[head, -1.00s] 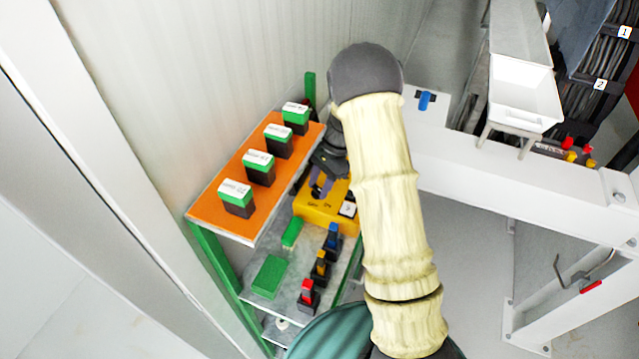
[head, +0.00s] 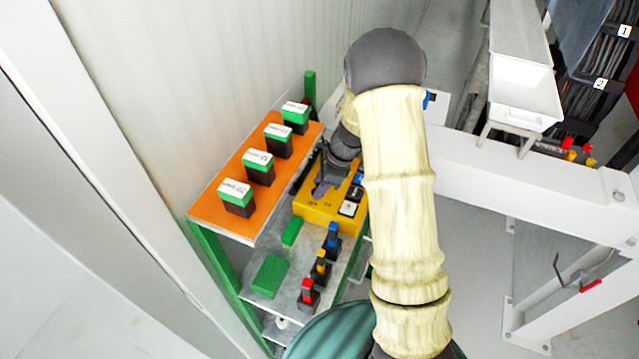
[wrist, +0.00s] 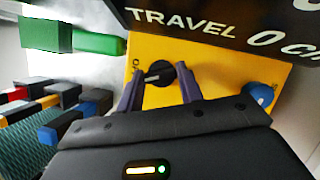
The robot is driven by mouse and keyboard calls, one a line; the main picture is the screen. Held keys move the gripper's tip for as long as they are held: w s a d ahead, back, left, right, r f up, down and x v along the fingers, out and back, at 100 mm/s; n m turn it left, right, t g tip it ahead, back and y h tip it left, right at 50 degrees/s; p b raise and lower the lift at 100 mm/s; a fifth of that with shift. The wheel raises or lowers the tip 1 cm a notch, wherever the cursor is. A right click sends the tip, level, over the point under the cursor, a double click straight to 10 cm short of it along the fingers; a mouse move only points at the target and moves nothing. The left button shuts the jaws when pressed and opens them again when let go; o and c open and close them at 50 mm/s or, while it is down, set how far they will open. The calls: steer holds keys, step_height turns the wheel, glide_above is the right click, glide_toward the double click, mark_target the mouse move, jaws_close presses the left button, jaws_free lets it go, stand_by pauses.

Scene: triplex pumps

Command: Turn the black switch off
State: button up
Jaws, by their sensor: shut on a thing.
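The black switch (wrist: 161,76) is a round knob with a pale mark, on the face of a yellow box (wrist: 218,68). The pale mark lies toward the left of the picture, near a small label. My gripper (wrist: 158,72) has its purple fingers on either side of the knob, shut on it. A blue knob (wrist: 260,94) sits on the same box, right of the fingers. In the head view, my gripper (head: 322,190) is over the yellow box (head: 313,210), and the black switch is hidden there.
An orange shelf (head: 215,215) with several green-and-black blocks stands left of the box. Red (head: 308,293), yellow (head: 320,266) and blue (head: 333,238) handles stand in front of it. A dark panel reading "TRAVEL" (wrist: 190,18) is close beyond the fingers. A white beam (head: 530,175) runs at the right.

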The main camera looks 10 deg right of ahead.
steer(key=shift+m+t+h, duration=0.3)
steer(key=shift+m+t, duration=0.5)
steer(key=shift+m, duration=1.4)
steer(key=o, duration=0.7)
steer(key=shift+s, duration=0.1)
steer(key=shift+r, duration=0.15)
steer(key=v, duration=1.7)
steer(key=shift+a+r, duration=0.1)
